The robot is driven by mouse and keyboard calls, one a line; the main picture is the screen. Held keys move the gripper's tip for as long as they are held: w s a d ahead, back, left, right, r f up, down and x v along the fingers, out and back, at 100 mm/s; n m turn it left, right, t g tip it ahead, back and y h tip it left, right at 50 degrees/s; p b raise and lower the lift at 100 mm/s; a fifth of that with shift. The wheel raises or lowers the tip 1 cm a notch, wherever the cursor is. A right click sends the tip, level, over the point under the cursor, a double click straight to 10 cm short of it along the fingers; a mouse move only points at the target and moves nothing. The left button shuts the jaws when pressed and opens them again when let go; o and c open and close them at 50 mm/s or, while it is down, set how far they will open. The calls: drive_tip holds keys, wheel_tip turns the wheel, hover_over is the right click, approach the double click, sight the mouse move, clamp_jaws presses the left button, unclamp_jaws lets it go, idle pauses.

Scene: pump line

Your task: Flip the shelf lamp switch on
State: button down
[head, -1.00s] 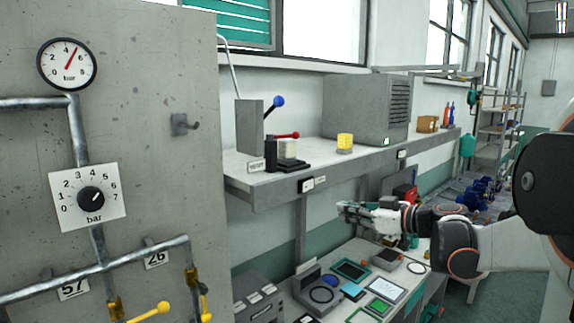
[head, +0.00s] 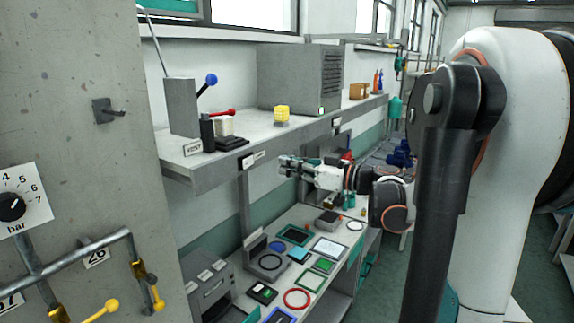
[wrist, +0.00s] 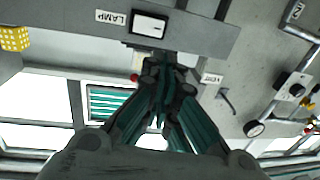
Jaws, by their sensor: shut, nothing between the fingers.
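The lamp switch (head: 248,161) is a small black-and-white plate on the front edge of the wall shelf (head: 214,173). In the wrist view, which is upside down, the switch (wrist: 150,24) shows a white rocker in a dark frame, beside the LAMP label (wrist: 111,17). Which way the rocker is tipped I cannot tell. My gripper (head: 283,164) is shut and empty, a little right of the switch in the head view and at about its height. In the wrist view my gripper (wrist: 160,82) points near the switch, apparently without touching it.
On the shelf are a VENT-labelled lever unit (head: 228,134), a yellow cube (head: 282,113) and a grey cabinet (head: 300,78). A second switch (head: 337,123) is farther along the edge. A cluttered bench (head: 328,262) lies below; a concrete wall with pipes (head: 75,160) is left.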

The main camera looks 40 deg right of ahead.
sight(248, 162)
drive_tip(key=p+x, duration=0.2)
drive_tip(key=x, duration=0.9)
drive_tip(key=shift+w+a, duration=0.1)
drive_tip(key=shift+a, duration=0.05)
